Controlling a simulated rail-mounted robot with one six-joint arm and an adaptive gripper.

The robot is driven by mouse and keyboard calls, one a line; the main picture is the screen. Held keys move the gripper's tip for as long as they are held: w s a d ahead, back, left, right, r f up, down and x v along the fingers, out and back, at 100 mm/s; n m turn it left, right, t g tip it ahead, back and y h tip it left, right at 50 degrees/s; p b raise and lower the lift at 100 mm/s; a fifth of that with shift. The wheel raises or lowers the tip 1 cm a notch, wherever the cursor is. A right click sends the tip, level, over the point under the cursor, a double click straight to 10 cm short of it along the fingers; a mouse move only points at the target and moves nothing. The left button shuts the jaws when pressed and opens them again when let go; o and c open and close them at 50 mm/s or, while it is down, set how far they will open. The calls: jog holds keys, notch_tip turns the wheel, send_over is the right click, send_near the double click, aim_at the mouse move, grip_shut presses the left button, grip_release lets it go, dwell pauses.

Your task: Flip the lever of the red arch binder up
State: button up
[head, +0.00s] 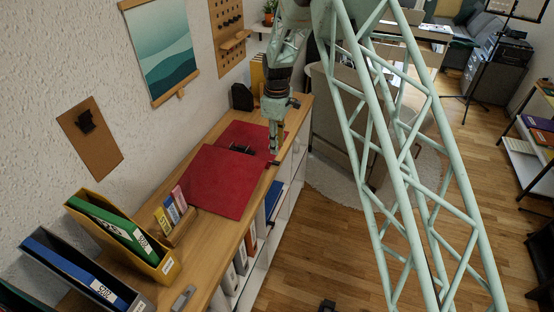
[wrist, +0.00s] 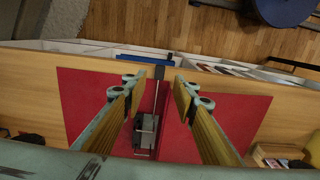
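The red arch binder (head: 222,182) lies open on top of the wooden shelf unit, its two red covers spread flat. Its dark metal mechanism (head: 240,148) sits between them and also shows in the wrist view (wrist: 145,130). In the wrist view a thin bar, seemingly the lever, runs from the mechanism to a dark end (wrist: 159,72) by the shelf's edge. My gripper (head: 274,151) is over the binder's edge side, pointing down. In the wrist view my gripper (wrist: 157,80) has its fingers apart, with the bar between them. I cannot tell whether either finger touches it.
A yellow file box (head: 165,268) with a green binder, a grey box with a blue binder (head: 75,270) and a small holder (head: 185,232) with coloured boxes stand nearer on the shelf. A dark object (head: 242,97) stands behind the binder. Wooden floor is open at right.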

aim_at(277, 162)
jog(key=shift+f+p, duration=0.3)
jog(key=shift+f, duration=3.8)
grip_shut()
